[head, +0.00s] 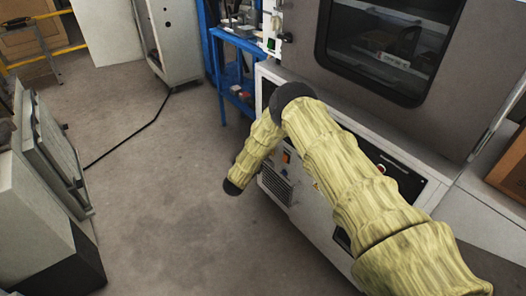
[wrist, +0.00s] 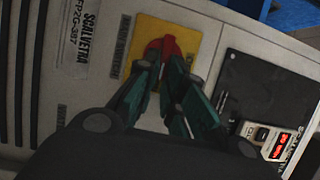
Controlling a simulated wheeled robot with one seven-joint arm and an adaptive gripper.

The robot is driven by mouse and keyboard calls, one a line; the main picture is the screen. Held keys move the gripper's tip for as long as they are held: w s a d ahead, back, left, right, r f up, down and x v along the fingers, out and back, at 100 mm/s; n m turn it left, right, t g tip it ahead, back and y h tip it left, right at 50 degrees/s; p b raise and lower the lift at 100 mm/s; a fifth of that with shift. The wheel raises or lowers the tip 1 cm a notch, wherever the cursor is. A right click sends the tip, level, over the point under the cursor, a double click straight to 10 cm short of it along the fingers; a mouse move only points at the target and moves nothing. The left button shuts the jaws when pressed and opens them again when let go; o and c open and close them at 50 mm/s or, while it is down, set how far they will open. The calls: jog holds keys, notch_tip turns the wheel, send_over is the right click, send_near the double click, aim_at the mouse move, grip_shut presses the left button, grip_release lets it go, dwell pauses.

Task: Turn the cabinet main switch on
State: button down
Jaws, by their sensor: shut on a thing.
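The main switch shows in the wrist view as a red handle (wrist: 170,46) on a yellow plate (wrist: 203,42) on the cabinet's pale front panel (wrist: 100,75). My gripper (wrist: 163,68) is shut on the red handle, with its green fingers on either side of the handle's lower part. The fingers hide part of the handle, and I cannot tell its exact setting. In the head view the cabinet (head: 308,212) stands at the centre right. There my padded arm covers part of its front, and the gripper and the red handle are hidden.
In the head view a blue rack (head: 222,70) stands behind the cabinet. A black cable (head: 127,138) crosses the open floor.

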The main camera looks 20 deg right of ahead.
jog(key=shift+s+f, duration=0.1)
jog(key=shift+f, duration=0.05)
jog(key=c, duration=1.5)
grip_release()
jog(key=shift+a, duration=0.1)
jog(key=v, duration=1.1)
jog(key=shift+s+a, duration=0.25)
jog(key=shift+s, duration=0.1)
